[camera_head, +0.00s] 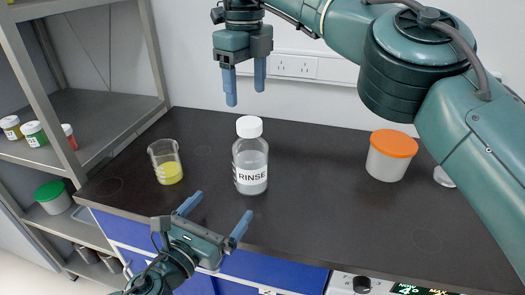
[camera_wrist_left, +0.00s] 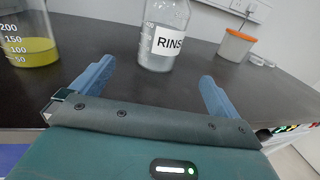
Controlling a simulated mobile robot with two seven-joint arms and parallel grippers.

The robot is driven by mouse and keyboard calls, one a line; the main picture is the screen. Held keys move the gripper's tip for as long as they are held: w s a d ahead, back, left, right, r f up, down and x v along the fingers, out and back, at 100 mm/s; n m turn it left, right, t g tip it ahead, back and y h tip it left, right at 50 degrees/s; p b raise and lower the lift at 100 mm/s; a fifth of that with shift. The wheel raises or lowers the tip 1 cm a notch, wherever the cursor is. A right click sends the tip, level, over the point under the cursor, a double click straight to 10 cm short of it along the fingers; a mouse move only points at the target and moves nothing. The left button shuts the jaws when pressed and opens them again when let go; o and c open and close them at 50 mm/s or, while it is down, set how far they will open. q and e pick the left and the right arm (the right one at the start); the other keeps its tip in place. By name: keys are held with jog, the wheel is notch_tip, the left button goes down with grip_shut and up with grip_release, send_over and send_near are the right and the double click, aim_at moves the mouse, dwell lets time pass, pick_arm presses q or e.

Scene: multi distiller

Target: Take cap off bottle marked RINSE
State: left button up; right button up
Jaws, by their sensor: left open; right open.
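A clear bottle labelled RINSE (camera_head: 250,165) stands upright on the dark bench, with its white cap (camera_head: 249,127) on. Its lower part and label show in the left wrist view (camera_wrist_left: 165,35); the cap is outside that view. My left gripper (camera_head: 215,216) is open and empty at the bench's front edge, in front of the bottle, fingers pointing toward it and apart from it. My right gripper (camera_head: 245,94) is open and empty, fingers pointing down, above and behind the bottle in the picture, not touching the cap.
A beaker of yellow liquid (camera_head: 167,163) stands left of the bottle. A tub with an orange lid (camera_head: 390,156) stands to the right, near my right arm. The dark bench (camera_head: 310,190) is clear between bottle and tub. A shelf with jars (camera_head: 90,115) is at left.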

aim_at(250, 172)
pick_arm(q)
jog(key=shift+w+d, duration=0.35)
jog(key=shift+w, duration=0.25)
pick_arm(e)
jog(key=shift+w+d+r, duration=0.1)
jog(key=shift+w+d, duration=0.2)
jog(key=shift+w, duration=0.05)
pick_arm(q)
jog(key=x, duration=1.2)
jog(key=shift+w+d, duration=0.1)
jog(key=shift+w, duration=0.05)
pick_arm(e)
jog(key=shift+s+a, duration=0.1)
jog(key=shift+s, duration=0.05)
